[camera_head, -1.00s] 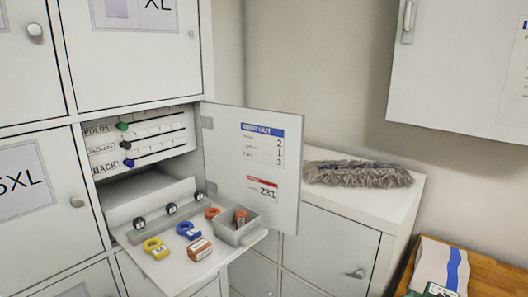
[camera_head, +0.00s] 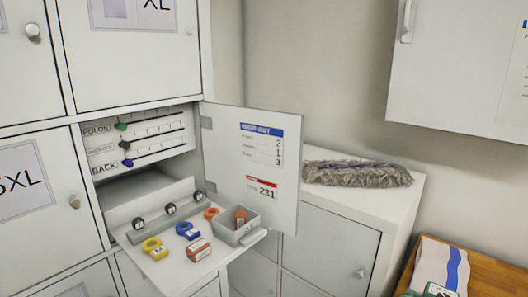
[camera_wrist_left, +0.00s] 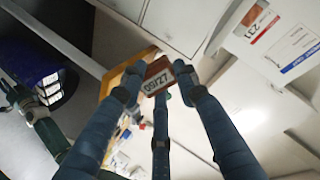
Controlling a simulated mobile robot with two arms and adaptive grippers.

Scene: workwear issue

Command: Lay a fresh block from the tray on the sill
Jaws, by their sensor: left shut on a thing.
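My left gripper (camera_wrist_left: 160,92) shows in the left wrist view, its dark blue fingers shut on a reddish-brown block (camera_wrist_left: 158,76) with a white label reading 05/27. The head view does not clearly show this gripper. There, a small grey tray (camera_head: 247,234) sits at the right end of the fold-down sill (camera_head: 165,268), with a reddish-brown block (camera_head: 240,217) inside. Another reddish-brown block (camera_head: 198,249) with a white label lies on the sill, left of the tray.
A yellow ring tag (camera_head: 155,249), a blue one (camera_head: 188,231) and an orange one (camera_head: 211,213) lie on the sill. Several dark round knobs line its back. The open door (camera_head: 250,165) stands behind the tray. A grey fluffy duster (camera_head: 357,174) lies on the white cabinet.

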